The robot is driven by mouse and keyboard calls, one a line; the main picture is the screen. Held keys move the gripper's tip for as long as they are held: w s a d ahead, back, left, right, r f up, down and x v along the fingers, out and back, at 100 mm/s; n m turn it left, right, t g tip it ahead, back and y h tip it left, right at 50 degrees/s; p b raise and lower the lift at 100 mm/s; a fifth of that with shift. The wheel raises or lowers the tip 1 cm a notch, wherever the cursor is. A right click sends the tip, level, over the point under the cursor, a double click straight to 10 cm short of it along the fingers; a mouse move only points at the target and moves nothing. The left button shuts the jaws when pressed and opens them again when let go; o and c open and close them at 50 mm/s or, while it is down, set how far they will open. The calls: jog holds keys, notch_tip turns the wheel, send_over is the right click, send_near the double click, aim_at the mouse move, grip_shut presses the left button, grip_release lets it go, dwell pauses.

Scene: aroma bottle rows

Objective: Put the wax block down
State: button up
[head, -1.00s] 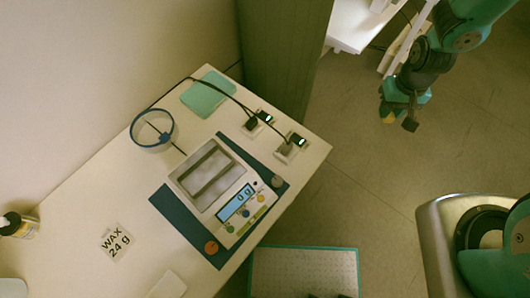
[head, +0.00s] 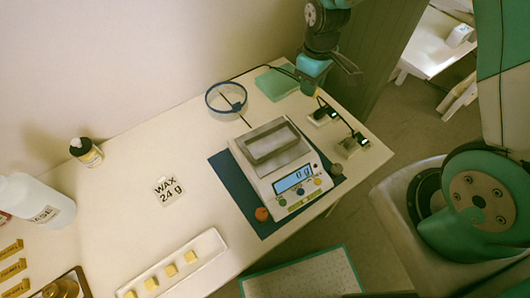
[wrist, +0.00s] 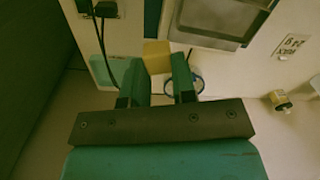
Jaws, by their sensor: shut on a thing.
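My gripper (wrist: 160,72) is shut on a yellow wax block (wrist: 156,53) in the wrist view. In the head view my gripper (head: 314,72) is above the table's far right corner, beside the teal pad (head: 276,83); the block cannot be made out there. The scale (head: 278,165) stands on a dark blue mat (head: 220,168), its plate empty and its display reading 0 g. A white tray (head: 207,246) near the front edge holds several small yellow blocks (head: 170,270). A card (head: 169,190) reads WAX 24 g.
A dark-capped bottle (head: 86,152) and a white bottle (head: 40,203) are at left. The table between card and tray is clear.

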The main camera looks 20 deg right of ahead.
aim_at(285, 137)
jog(key=s+a+r+n+b, duration=0.2)
jog(key=a+r+n+b, duration=0.6)
jog(key=n, duration=0.6)
jog(key=f, duration=0.7)
jog(key=d+f, duration=0.1)
jog(key=f, duration=1.3)
jog(key=shift+d+f+b, duration=0.15)
jog(key=shift+d+b, duration=0.1)
jog(key=shift+b, duration=0.1)
jog(key=shift+f, duration=0.1)
jog(key=o, duration=0.5)
jog(key=shift+o, duration=0.6)
